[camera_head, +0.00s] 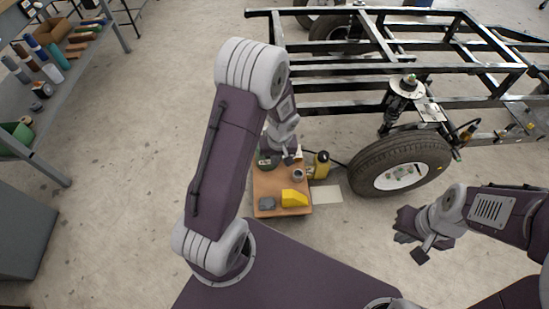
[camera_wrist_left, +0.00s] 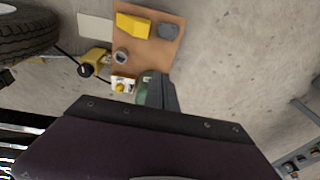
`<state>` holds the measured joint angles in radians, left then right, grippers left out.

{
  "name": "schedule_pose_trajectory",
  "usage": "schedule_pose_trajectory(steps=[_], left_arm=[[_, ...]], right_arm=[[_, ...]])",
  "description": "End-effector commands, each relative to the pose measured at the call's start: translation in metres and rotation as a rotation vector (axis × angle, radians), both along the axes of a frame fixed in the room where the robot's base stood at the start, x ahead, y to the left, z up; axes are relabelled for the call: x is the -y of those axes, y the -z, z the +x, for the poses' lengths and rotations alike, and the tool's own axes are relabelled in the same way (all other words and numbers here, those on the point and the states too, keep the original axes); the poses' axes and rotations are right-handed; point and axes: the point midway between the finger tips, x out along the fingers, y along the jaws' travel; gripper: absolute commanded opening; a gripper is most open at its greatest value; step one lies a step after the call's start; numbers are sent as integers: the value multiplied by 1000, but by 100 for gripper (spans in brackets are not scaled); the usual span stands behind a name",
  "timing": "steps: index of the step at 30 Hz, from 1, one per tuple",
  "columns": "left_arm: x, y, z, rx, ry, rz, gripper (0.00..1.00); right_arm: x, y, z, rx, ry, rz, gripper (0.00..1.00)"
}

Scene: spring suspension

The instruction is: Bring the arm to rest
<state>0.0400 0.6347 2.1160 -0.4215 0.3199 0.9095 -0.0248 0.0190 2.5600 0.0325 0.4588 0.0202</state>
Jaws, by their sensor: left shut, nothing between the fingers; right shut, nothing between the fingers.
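My left arm rises from my base and bends over at the top. Its left gripper (camera_head: 290,158) hangs above the far end of a small wooden-topped stand (camera_head: 265,187), shut and empty. In the left wrist view the dark fingers (camera_wrist_left: 166,92) are together, beside a green item (camera_wrist_left: 147,88), with a gap I cannot judge. My right gripper (camera_head: 411,238) is at the lower right of the head view, shut and empty over bare floor, in front of the wheel.
The stand carries a yellow block (camera_head: 294,198), a grey piece (camera_head: 267,203) and a round cup-like part (camera_head: 298,175). A yellow canister (camera_head: 321,165) stands beside it. A black chassis (camera_head: 345,85) with a tyre (camera_head: 369,160) is at right; shelving (camera_head: 50,75) at left.

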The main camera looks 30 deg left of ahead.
Motion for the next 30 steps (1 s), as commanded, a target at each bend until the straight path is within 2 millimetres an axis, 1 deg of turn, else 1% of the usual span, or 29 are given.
schedule_pose_trajectory(steps=[20, 21, 23, 24, 26, 27, 29, 30], left_arm=[[0, 0, 0, 1, 1, 1, 0], [1, -2, 2, 8, 4, 1, 0], [3, -15, 11, 42, 10, 1, 0], [5, -29, 17, 77, 15, 2, 0], [9, -52, 17, 123, 8, -4, 0], [13, -67, 12, 145, -3, -14, 0], [20, -85, -2, 159, 13, -26, 0], [24, -94, -13, 161, 37, -33, 0]], right_arm=[[0, 0, 0, 0, 0, 0, 0], [0, 0, 0, 0, 0, 0, 0], [0, 0, 0, 0, 0, 0, 0], [0, 0, 0, 0, 0, 0, 0], [0, 0, 0, 0, 0, 0, 0], [0, 0, 0, 0, 0, 0, 0], [0, 0, 0, 0, 0, 0, 0], [0, 0, 0, 0, 0, 0, 0]])
